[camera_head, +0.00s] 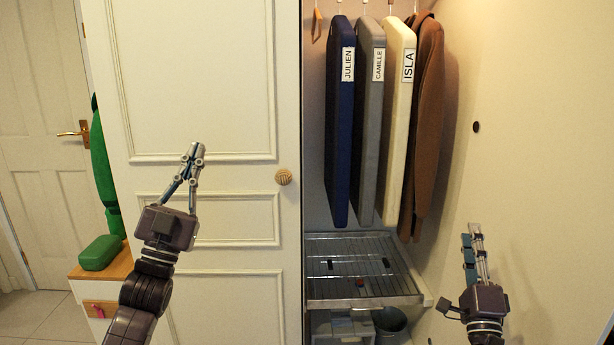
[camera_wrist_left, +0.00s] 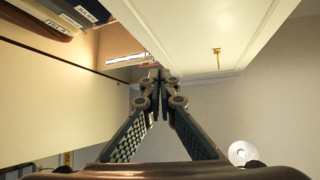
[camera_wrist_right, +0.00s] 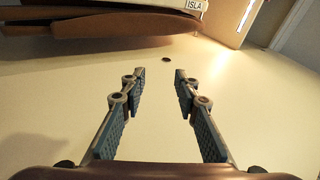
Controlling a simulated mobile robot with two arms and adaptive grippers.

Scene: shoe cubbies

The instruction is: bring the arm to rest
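My left gripper (camera_head: 197,150) is raised in front of the cream panelled door in the head view. Its fingertips meet in the left wrist view (camera_wrist_left: 161,76), with nothing visible between them. My right gripper (camera_head: 474,232) is at the lower right of the head view, in front of the closet's pale side wall. In the right wrist view its fingers stand apart and empty (camera_wrist_right: 157,76). Neither gripper appears to touch anything.
Garment bags labelled JULIEN (camera_head: 340,120), CAMILLE (camera_head: 369,130) and ISLA (camera_head: 397,125) hang beside a brown coat (camera_head: 428,120). Below is a wire rack (camera_head: 350,285). The cream door (camera_head: 240,100) has a round knob (camera_head: 284,177). A green case (camera_head: 100,253) sits on a cabinet at left.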

